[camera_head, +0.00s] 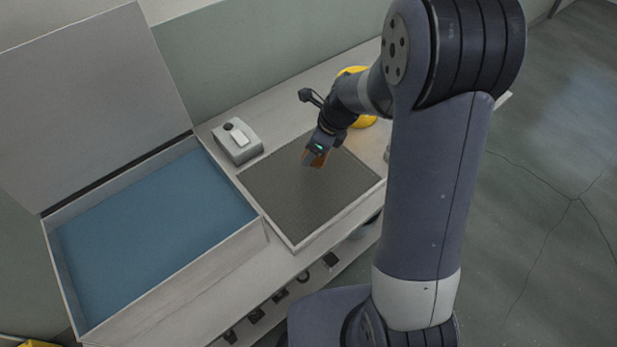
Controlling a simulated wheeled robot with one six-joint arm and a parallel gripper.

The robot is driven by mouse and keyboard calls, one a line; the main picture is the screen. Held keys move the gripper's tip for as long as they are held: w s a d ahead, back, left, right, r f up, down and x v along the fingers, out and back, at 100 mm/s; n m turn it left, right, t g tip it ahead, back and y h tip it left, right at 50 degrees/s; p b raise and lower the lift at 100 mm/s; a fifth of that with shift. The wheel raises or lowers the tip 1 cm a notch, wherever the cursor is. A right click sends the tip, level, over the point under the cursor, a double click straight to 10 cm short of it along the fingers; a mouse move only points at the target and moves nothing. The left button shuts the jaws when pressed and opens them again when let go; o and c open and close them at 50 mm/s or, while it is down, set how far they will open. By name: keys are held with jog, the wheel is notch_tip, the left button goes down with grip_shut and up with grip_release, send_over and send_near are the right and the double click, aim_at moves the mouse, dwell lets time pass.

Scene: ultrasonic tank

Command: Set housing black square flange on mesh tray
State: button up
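The mesh tray (290,205) is a dark, fine-grained square surface with a pale rim, set in the bench to the right of the blue tank. My gripper (314,161) is over the tray's far part, pointing down. An orange-brown patch and a grey patch show at its fingertips. They are too small to tell whether these are fingers or a held part, or whether the gripper is open. I cannot make out a black square flange housing at the gripper. Several small dark parts, one of them squarish (330,260), sit on a lower shelf below the bench's front edge.
The open tank (150,235) with blue liquid lies at left, its grey lid (95,100) raised behind. A small grey box (237,141) stands behind the tray's left corner. A yellow object (364,121) is behind my wrist. My arm hides the bench's right end.

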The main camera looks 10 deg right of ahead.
aim_at(305, 173)
jog(key=m, duration=0.2)
jog(key=a+r+m+t, duration=0.1)
jog(key=m+h, duration=0.1)
jog(key=m, duration=0.1)
jog(key=shift+a+r+m+t, duration=0.2)
jog(key=shift+r+m+t, duration=0.1)
jog(key=shift+r+t, duration=0.1)
notch_tip(305, 173, down, 10)
jog(key=shift+f+b, duration=0.1)
jog(key=shift+b, duration=1.15)
jog(key=o, duration=1.1)
jog(key=p+v, duration=0.2)
jog(key=v, duration=1)
jog(key=shift+a, duration=0.1)
